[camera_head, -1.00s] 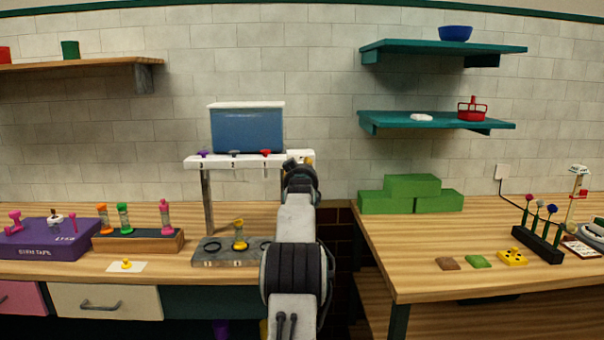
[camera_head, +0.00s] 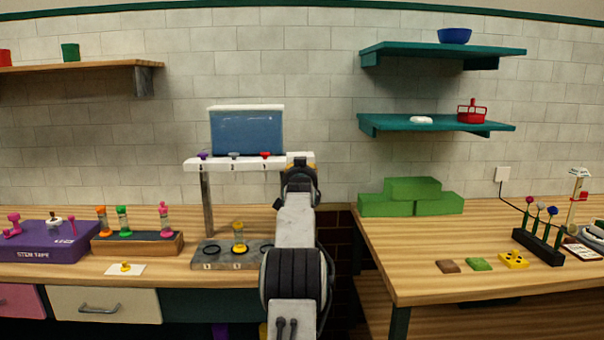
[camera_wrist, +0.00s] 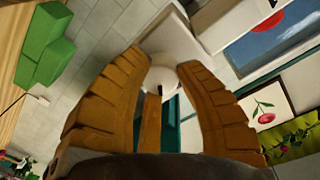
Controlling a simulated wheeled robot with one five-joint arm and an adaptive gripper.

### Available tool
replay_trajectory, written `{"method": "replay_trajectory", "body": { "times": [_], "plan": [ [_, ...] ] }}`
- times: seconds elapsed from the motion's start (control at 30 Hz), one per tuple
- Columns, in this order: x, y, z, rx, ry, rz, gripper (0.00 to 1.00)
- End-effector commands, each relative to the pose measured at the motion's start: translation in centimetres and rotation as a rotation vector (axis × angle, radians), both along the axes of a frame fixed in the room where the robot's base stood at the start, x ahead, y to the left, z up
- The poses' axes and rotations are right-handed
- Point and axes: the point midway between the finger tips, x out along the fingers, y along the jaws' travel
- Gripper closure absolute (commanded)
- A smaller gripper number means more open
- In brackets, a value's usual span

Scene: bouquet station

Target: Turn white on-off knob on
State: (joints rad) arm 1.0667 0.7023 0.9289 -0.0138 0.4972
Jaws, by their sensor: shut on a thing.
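The white knob (camera_wrist: 160,80) sits between the tips of my gripper's two orange ridged fingers (camera_wrist: 163,68) in the wrist view. A short dark mark shows on its face. My gripper is shut on it, with a finger against each side. In the head view, my gripper (camera_head: 300,163) is at the right end of the white dispenser shelf (camera_head: 220,164), and my wrist hides the knob there. The blue tank (camera_head: 247,133) with a white rim stands on that shelf.
Purple (camera_head: 203,155), grey (camera_head: 234,155) and red (camera_head: 265,155) knobs line the shelf's front. Below, a yellow vial (camera_head: 239,236) stands on the grey base (camera_head: 213,255). Green blocks (camera_head: 412,197) stand on the right table. A gap separates the two tables.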

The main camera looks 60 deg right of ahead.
Motion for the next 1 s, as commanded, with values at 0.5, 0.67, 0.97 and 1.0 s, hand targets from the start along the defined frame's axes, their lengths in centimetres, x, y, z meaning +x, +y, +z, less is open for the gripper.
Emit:
{"method": "replay_trajectory", "body": {
  "times": [0.5,0.67,0.97,1.0],
  "plan": [
    [0.11,0.12,0.57,-0.008,-0.009,0.003,0.56],
    [0.08,0.08,0.36,-0.005,-0.007,0.001,0.42],
    [0.01,0.07,0.17,-0.001,-0.005,0.000,0.40],
    [-0.01,0.11,0.18,0.000,-0.005,0.001,0.40]
  ]
}}
